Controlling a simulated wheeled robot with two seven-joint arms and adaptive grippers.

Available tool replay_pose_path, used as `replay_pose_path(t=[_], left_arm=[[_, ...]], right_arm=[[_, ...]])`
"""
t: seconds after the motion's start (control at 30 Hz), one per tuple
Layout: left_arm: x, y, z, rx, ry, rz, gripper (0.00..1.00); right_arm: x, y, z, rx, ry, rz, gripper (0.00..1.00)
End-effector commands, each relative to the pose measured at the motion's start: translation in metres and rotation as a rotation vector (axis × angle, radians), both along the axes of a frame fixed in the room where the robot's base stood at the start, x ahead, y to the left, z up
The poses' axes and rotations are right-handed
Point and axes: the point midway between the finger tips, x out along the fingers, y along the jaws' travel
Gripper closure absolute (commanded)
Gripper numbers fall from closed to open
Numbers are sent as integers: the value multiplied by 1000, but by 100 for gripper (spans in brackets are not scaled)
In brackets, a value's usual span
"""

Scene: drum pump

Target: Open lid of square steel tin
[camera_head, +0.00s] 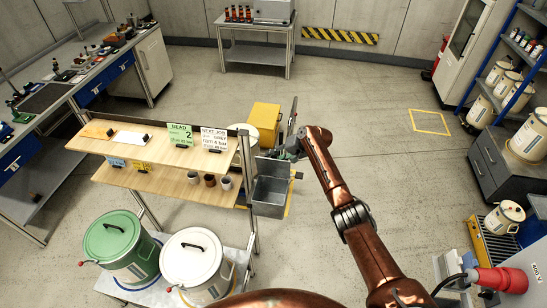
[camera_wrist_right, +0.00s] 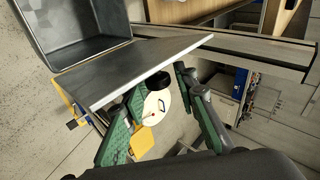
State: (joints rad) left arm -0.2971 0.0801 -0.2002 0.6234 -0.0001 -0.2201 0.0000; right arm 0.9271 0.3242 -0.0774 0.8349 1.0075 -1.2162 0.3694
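The square steel tin (camera_head: 271,190) is a grey box at the right end of the wooden shelf unit, its inside showing from above. In the right wrist view the tin (camera_wrist_right: 75,28) is at upper left, with its hollow inside visible. A flat grey plate, seemingly its lid (camera_wrist_right: 140,67), slants beside the opening, so the tin looks open. My right gripper (camera_head: 287,148) is at the far side of the tin. Its green-padded fingers (camera_wrist_right: 162,118) are apart near the plate's edge, and a dark round knob (camera_wrist_right: 158,82) shows beyond them; contact is unclear. My left gripper is not in view.
The shelf unit (camera_head: 160,152) with cups and signs stands left of the tin. A green drum (camera_head: 121,247) and a white drum (camera_head: 194,262) stand at its front. A yellow container (camera_head: 264,116) is behind. Open floor lies to the right.

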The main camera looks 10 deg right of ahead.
Motion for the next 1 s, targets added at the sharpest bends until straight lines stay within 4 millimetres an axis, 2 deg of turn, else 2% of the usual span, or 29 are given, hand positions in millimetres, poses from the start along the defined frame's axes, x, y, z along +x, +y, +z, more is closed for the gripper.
replay_pose_path(t=[0.1, 0.47, 0.63, 1.0], left_arm=[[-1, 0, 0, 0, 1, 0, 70], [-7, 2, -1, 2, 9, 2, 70], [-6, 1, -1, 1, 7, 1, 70], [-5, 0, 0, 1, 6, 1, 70]], right_arm=[[0, 0, 0, -1, 1, 1, 65], [-3, -4, 3, -1, 2, 1, 65], [-11, -18, 18, -2, -2, -1, 65], [-42, -60, 69, -1, 0, 0, 65]])
